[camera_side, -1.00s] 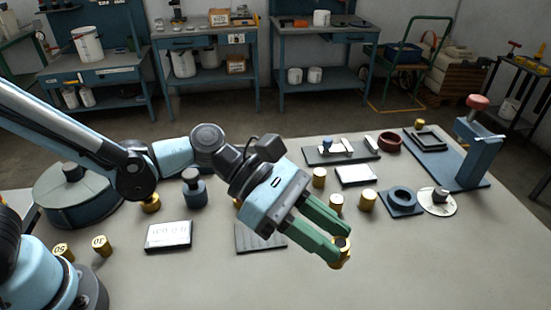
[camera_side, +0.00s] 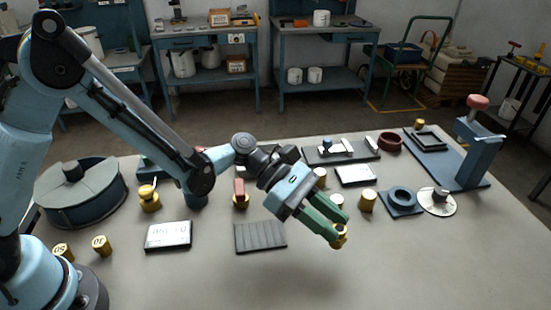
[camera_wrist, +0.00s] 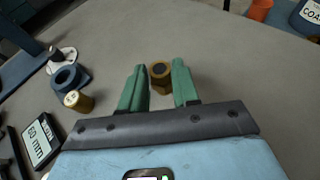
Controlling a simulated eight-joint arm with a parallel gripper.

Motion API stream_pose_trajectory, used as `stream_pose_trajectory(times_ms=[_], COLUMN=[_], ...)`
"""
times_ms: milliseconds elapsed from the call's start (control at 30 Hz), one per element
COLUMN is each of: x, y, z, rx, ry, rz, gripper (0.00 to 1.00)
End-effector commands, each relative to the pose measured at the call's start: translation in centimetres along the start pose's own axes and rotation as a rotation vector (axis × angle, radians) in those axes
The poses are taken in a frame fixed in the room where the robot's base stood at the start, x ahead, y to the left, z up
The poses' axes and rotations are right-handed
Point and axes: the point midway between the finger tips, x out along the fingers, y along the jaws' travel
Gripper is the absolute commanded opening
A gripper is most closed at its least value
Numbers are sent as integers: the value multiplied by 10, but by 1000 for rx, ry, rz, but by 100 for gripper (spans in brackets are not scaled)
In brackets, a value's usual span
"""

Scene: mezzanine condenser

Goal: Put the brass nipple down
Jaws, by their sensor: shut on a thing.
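The brass nipple (camera_side: 339,241) is a short gold-coloured piece with a dark top, at the tips of my gripper (camera_side: 334,232) in the side view. In the wrist view the brass nipple (camera_wrist: 161,73) is between the green fingertips of my gripper (camera_wrist: 160,82), with its dark round end toward the camera. My gripper is shut on it and points down toward the front right part of the table. I cannot tell whether the nipple touches the table top.
A grey grooved pad (camera_side: 261,236) and a display box (camera_side: 168,235) lie to the left. A brass cylinder (camera_side: 368,200), a blue block with a ring (camera_side: 402,201) and a blue press (camera_side: 478,155) stand to the right. The table front right is bare.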

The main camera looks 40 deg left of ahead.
Motion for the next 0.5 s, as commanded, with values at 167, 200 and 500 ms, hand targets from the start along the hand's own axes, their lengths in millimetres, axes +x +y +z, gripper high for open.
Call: stream_pose_trajectory(times_ms=[167, 200, 500], x=[2, 3, 15], y=[4, 4, 4], z=[-8, -12, -39], rx=[0, 0, -1], ry=[0, 0, 0], rz=[0, 0, 1], gripper=[0, 0, 0])
